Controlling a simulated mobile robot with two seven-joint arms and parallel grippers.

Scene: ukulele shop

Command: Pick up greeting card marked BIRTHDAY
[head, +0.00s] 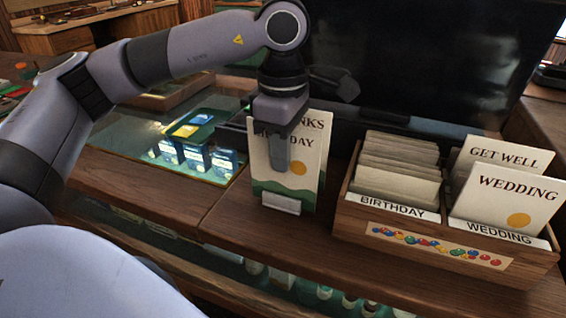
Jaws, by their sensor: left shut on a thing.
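The greeting card marked BIRTHDAY (296,168), cream with an orange sun and a green lower edge, stands upright, its lettering partly covered by my left gripper. My left gripper (278,165) reaches down from above and is shut on this card's upper part. Another card (321,128), its lettering ending in "NKS", stands close behind it. A small white holder (281,203) sits at the foot of the cards; whether the BIRTHDAY card still touches it I cannot tell. My right gripper is not in view.
A wooden card box (350,215) stands to the right, with a BIRTHDAY-labelled compartment of plain card backs and a WEDDING-labelled one holding GET WELL (503,155) and WEDDING cards (507,205). A dark screen (420,60) stands behind. Small blue boxes (195,158) sit under the glass at left.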

